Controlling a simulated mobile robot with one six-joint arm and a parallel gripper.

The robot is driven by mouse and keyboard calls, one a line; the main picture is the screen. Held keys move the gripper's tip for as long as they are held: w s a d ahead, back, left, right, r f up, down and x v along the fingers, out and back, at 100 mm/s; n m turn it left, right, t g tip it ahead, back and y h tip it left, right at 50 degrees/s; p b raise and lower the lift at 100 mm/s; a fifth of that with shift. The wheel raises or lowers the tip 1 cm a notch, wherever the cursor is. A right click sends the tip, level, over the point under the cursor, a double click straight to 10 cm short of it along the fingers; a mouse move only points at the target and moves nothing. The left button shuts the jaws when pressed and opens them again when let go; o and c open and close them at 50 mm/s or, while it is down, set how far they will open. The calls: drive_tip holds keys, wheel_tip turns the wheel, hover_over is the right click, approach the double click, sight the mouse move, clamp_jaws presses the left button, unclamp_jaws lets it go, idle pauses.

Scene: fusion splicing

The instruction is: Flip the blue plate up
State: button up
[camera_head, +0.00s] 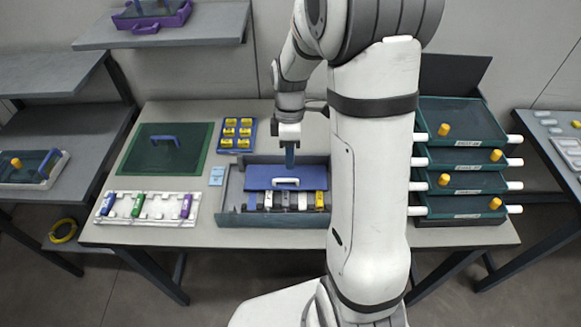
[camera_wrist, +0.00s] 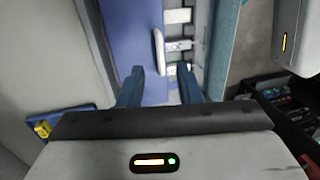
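The blue plate (camera_head: 270,174) lies over the back part of a grey-blue box (camera_head: 228,203) on the table, with a white handle (camera_head: 286,182) near its front edge. In the wrist view the blue plate (camera_wrist: 135,40) and its white handle (camera_wrist: 158,52) show beyond my fingers. My gripper (camera_head: 290,157) points down above the plate's back part. In the wrist view my gripper (camera_wrist: 165,85) has its two blue fingers apart with nothing between them. I cannot tell from the views whether the fingertips touch the plate.
Coloured modules (camera_head: 300,200) sit in the box's front. A blue tray with yellow blocks (camera_head: 229,133), a green mat (camera_head: 135,160) and a white rack (camera_head: 155,213) stand to the left. Stacked green trays (camera_head: 460,160) stand right of my arm. My arm hides the box's right end.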

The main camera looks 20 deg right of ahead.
sight(290, 172)
drive_tip(key=f, duration=0.3)
drive_tip(key=s+f, duration=0.1)
drive_tip(key=f, duration=0.2)
drive_tip(key=shift+s+a, duration=0.1)
drive_tip(key=shift+a, duration=0.1)
drive_tip(key=shift+c, duration=0.2)
clamp_jaws()
